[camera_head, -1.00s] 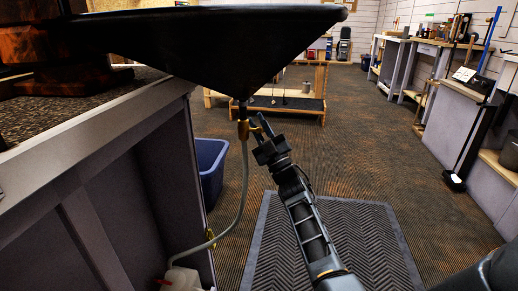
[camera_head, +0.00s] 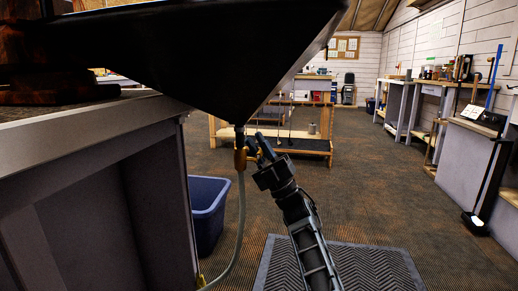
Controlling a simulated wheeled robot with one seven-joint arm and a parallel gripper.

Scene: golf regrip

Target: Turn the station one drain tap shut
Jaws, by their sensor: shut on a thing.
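The brass drain tap (camera_head: 240,157) sits under the tip of the large black funnel-shaped pan (camera_head: 215,80) that overhangs the bench. A pale hose (camera_head: 241,215) hangs from the tap and curves down to the left. My gripper (camera_head: 258,148) comes up from the lower right, its fingertips at the tap's right side. The fingers are shut on the tap's brass handle (camera_head: 251,154), which is mostly hidden between them. The angle of the handle is too small to tell.
The grey bench (camera_head: 90,200) fills the left side. A blue bin (camera_head: 207,210) stands on the floor behind the hose. A ribbed mat (camera_head: 350,268) lies below my arm. A wooden rack (camera_head: 270,130) stands farther back.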

